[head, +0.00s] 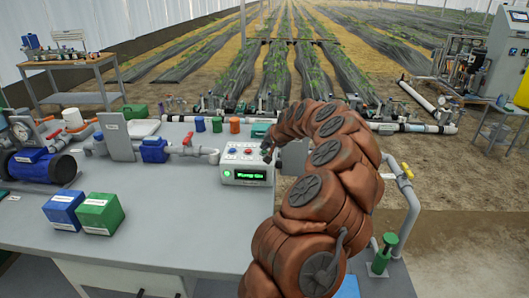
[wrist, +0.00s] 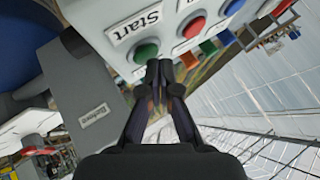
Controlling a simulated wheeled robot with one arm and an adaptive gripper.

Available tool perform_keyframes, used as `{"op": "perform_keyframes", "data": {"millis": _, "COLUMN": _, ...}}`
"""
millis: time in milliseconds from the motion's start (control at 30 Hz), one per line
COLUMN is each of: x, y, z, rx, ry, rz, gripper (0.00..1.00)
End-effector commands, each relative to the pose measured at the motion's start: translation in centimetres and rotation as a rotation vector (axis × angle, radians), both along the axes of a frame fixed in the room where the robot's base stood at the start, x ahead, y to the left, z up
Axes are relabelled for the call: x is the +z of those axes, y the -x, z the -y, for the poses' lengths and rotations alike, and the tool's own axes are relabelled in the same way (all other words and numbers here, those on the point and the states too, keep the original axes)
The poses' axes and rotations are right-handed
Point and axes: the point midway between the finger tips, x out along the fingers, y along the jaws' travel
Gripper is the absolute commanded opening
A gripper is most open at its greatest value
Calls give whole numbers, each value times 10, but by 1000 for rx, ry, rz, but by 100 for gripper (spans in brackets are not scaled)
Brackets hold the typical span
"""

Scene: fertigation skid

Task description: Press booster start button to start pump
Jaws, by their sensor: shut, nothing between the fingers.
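The control box (head: 247,164) stands on the grey bench, with a lit green display (head: 250,176) whose text starts with "Pump"; the rest is hard to read. In the wrist view the green start button (wrist: 146,52) sits beside a "Start" label (wrist: 138,27). A red button (wrist: 193,27) and a blue button (wrist: 232,6) follow in the same row. My gripper (wrist: 159,70) is shut and empty, its fingertips right at the green button's edge; I cannot tell whether they touch it. In the head view my gripper (head: 267,149) is at the box's top right.
A grey plate (head: 293,157) stands just right of the box. Pipes and a valve with a yellow handle (head: 407,172) are at the bench's right. Blue (head: 63,210) and green (head: 99,213) boxes lie left. The bench front is clear.

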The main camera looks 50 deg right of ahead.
Motion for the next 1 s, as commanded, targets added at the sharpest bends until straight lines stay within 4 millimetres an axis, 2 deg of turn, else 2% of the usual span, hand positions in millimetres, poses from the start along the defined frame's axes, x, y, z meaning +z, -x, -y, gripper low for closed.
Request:
{"op": "perform_keyframes", "data": {"millis": 200, "x": 9, "y": 0, "z": 0, "rx": 0, "ry": 1, "rz": 0, "gripper": 0}}
{"op": "perform_keyframes", "data": {"millis": 567, "x": 11, "y": 0, "z": 0, "rx": -1, "ry": 1, "rz": 1, "gripper": 0}}
{"op": "perform_keyframes", "data": {"millis": 1000, "x": 43, "y": 0, "z": 1, "rx": -3, "ry": 3, "rz": 3, "gripper": 0}}
